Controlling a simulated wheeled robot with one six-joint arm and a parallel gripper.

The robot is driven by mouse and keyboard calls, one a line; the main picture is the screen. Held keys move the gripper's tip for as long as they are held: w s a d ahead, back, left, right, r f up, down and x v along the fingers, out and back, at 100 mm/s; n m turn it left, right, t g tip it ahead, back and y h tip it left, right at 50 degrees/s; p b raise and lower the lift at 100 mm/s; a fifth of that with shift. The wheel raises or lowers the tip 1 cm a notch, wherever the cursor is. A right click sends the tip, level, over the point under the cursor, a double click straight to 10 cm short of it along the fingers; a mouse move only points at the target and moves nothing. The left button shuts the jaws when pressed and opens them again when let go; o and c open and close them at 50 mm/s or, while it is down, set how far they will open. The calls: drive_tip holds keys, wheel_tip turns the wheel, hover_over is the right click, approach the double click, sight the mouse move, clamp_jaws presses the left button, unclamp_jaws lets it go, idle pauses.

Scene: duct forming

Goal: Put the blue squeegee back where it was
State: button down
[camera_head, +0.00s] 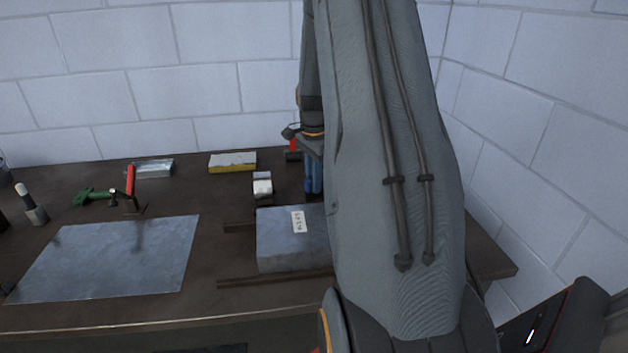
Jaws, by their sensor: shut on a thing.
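The blue squeegee (314,182) shows as a narrow upright blue piece just behind the grey metal block. Its right side and its lower end are hidden by my arm and the block. My gripper (310,157) points down above it and is shut on it. My large arm link covers most of the gripper's right side, so the fingertips hardly show. I cannot tell whether the squeegee touches the table.
The grey block (275,249) with a white label lies on dark strips. Brick walls stand behind and right.

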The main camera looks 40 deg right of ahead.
drive_tip(key=shift+f, duration=0.1)
drive_tip(key=c, duration=1.6)
unclamp_jaws()
drive_tip(key=shift+c, duration=0.2)
wheel_tip(320, 180, up, 12)
drive_tip(key=b, duration=0.3)
